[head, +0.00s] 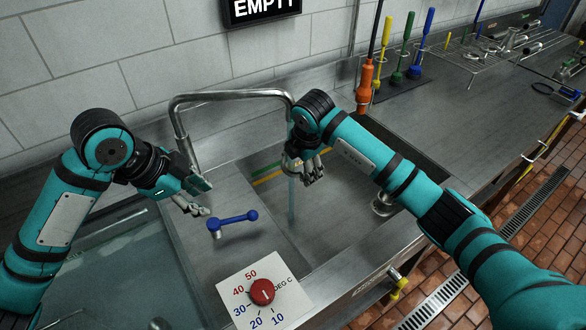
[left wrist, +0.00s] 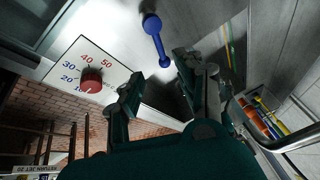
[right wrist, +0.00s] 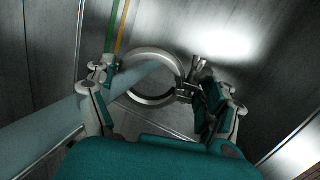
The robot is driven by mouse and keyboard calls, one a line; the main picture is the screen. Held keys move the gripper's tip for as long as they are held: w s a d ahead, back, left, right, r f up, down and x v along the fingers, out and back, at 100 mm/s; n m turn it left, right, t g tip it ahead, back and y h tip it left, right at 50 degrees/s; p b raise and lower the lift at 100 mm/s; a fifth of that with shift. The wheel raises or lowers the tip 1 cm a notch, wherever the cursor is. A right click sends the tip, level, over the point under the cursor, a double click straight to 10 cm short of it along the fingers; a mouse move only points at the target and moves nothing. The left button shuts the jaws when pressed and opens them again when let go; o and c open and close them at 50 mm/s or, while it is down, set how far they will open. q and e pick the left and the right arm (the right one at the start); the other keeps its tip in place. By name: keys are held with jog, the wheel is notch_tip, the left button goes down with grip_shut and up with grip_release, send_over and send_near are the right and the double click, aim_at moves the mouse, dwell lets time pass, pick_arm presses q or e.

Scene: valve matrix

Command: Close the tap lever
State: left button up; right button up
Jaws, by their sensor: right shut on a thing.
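The blue tap lever (head: 233,222) has ball-like ends and sits on the metal deck left of the sink basin. It also shows in the left wrist view (left wrist: 154,35), just beyond the fingertips. My left gripper (head: 197,200) is open and empty, close to the lever's left end and apart from it. The tap spout (head: 230,96) arches over to the basin, and a water stream (head: 291,203) runs down from it. My right gripper (head: 308,168) is shut on a metal ring clamp (right wrist: 150,98) at the stream. Its exact finger contact is partly hidden.
A white temperature dial plate with a red knob (head: 262,291) lies in front of the lever. Coloured brushes (head: 366,85) stand behind the basin. A wire rack (head: 480,62) with metal parts is at the back right. A water-filled basin (head: 110,270) lies at left.

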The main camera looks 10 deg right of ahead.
aim_at(233, 220)
pick_arm(q)
jog(key=shift+c, duration=0.4)
